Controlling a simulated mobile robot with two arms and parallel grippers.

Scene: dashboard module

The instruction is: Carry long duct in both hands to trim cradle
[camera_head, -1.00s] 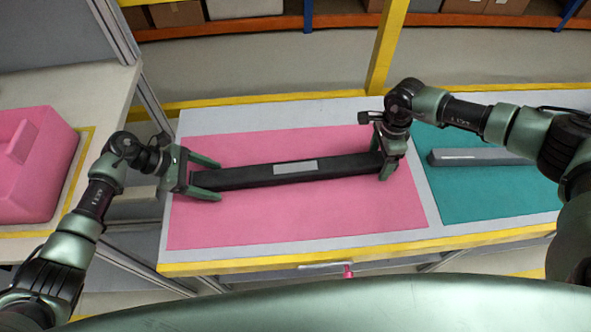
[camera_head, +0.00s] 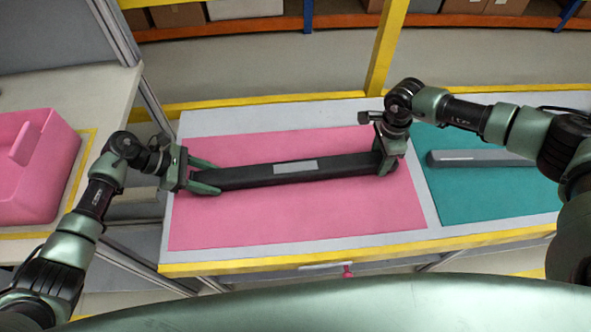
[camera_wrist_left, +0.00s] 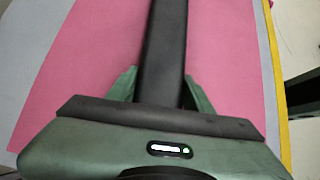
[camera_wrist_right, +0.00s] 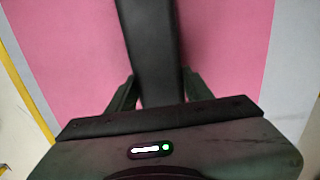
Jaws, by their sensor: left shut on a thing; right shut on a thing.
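The long duct (camera_head: 250,174) is a black bar with a grey label, lying lengthwise over the pink mat (camera_head: 300,222). My left gripper (camera_head: 205,177) is shut on its left end, with a finger on each side. My right gripper (camera_head: 388,162) is shut on its right end. The duct also runs between the fingers in the left wrist view (camera_wrist_left: 163,50) and in the right wrist view (camera_wrist_right: 150,45). I cannot tell whether the duct touches the mat or hangs slightly above it. The pink block-like container (camera_head: 40,185) on the left table may be the trim cradle.
A teal mat (camera_head: 470,200) with a grey bar (camera_head: 475,157) lies right of the pink mat. A yellow post (camera_head: 385,50) stands behind the table. A gap separates the left table (camera_head: 110,95) from the mat table.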

